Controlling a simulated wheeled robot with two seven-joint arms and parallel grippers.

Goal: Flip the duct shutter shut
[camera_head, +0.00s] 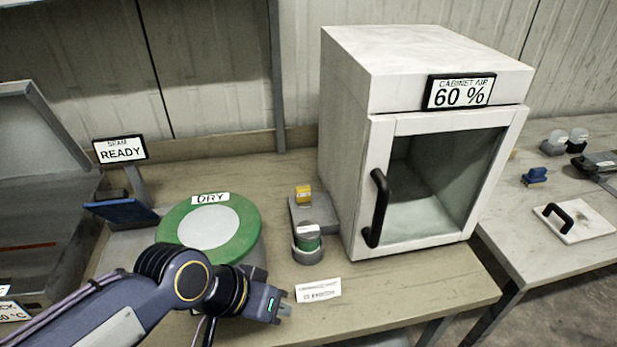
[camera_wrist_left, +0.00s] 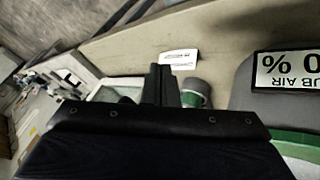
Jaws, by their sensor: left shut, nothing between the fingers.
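No part is plainly marked as the duct shutter. A tilted blue flap (camera_head: 122,212) stands on a grey unit left of the round tub with the green lid (camera_head: 243,239); I cannot tell if it is the shutter. The lid carries a DRY label. My left gripper (camera_head: 284,309) is shut and empty, in front of the tub and left of a white paper label (camera_head: 318,290) on the bench. In the left wrist view its fingers (camera_wrist_left: 161,84) are together, beside a grey round holder with a green band (camera_wrist_left: 195,91). My right gripper is not in view.
A white cabinet (camera_head: 345,150) with a glass door and black handle stands to the right. The grey holder with a green-banded jar (camera_head: 307,243) sits before it. A SEAM READY sign (camera_head: 120,149) stands at left. The bench's front right (camera_head: 420,293) is clear.

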